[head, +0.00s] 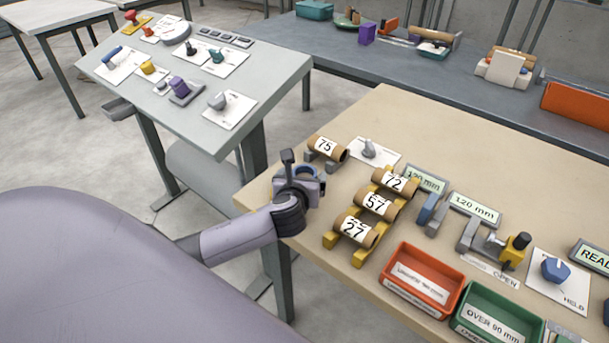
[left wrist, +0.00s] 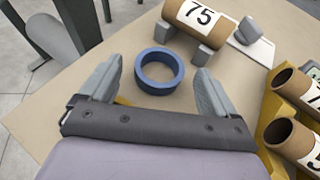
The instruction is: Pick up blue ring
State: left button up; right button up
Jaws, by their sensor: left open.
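A blue ring (left wrist: 160,87) lies flat on the beige table, in front of the tube marked 75, in the left wrist view. My left gripper (left wrist: 159,72) is open and empty, with one finger on each side of the ring and visible gaps between fingers and ring. In the head view my left gripper (head: 298,178) is over the table's near left edge and largely hides the ring. My right gripper is not in view.
The cardboard tube marked 75 (head: 326,147) rests on grey supports just beyond. Tubes marked 72 (head: 395,182), 57 (head: 375,204) and 27 (head: 355,229) lie on a yellow rack to the right. A red bin (head: 462,292) and green bin (head: 457,322) stand nearer.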

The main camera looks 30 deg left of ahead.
aim_at(302, 167)
pick_arm(q)
jog(key=shift+x, duration=1.3)
jog(key=c, duration=1.1)
jog(key=shift+r, duration=0.1)
